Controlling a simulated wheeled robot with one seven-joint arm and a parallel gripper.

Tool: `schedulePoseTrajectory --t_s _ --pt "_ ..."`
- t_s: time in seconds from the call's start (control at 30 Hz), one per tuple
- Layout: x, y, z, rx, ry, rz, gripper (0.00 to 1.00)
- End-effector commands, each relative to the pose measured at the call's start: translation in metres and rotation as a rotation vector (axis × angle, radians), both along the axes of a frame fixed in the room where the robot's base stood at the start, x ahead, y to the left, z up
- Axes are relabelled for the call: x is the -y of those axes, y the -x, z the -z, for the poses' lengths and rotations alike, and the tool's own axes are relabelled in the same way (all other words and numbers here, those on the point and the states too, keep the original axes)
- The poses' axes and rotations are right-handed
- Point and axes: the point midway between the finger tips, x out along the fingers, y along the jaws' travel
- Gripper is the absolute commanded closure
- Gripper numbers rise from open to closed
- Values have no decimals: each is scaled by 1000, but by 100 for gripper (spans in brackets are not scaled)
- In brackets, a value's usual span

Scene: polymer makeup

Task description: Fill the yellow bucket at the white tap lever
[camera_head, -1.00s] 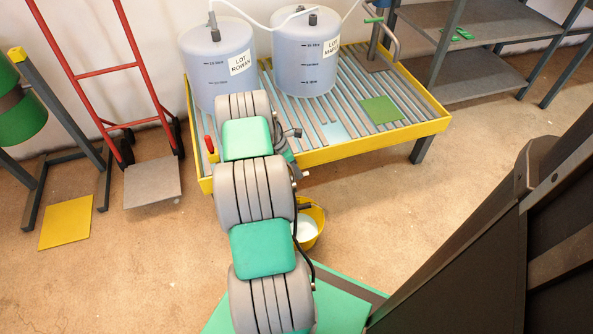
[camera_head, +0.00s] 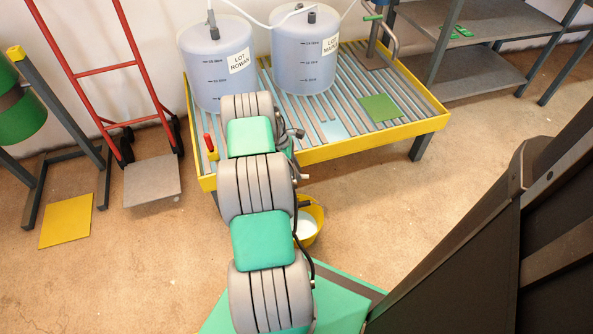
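The yellow bucket (camera_head: 314,222) is on the floor under the front edge of the yellow-rimmed rack. It is partly hidden by my arm, and pale liquid (camera_head: 305,228) shows inside it. A red lever (camera_head: 209,143) sticks up at the rack's left front. I cannot make out a white tap lever; the area behind my arm is hidden. My arm reaches forward over the rack's front edge. My gripper is hidden behind the arm's own links, so its fingers do not show.
Two drums, LOT ROWAN (camera_head: 218,65) and LOT MAPLE (camera_head: 305,55), stand on the slatted rack (camera_head: 376,139). A red hand truck (camera_head: 105,72) and a yellow floor plate (camera_head: 66,221) are at left. Grey shelves (camera_head: 470,88) stand at right. Floor right of the bucket is clear.

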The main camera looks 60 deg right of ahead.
Motion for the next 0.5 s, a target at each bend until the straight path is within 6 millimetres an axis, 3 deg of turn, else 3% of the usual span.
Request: schedulePoseTrajectory --t_s 0.3,0.5 --pt "0 0 -2 0 1 0 64" --pt "1 -12 -28 0 3 -1 64"
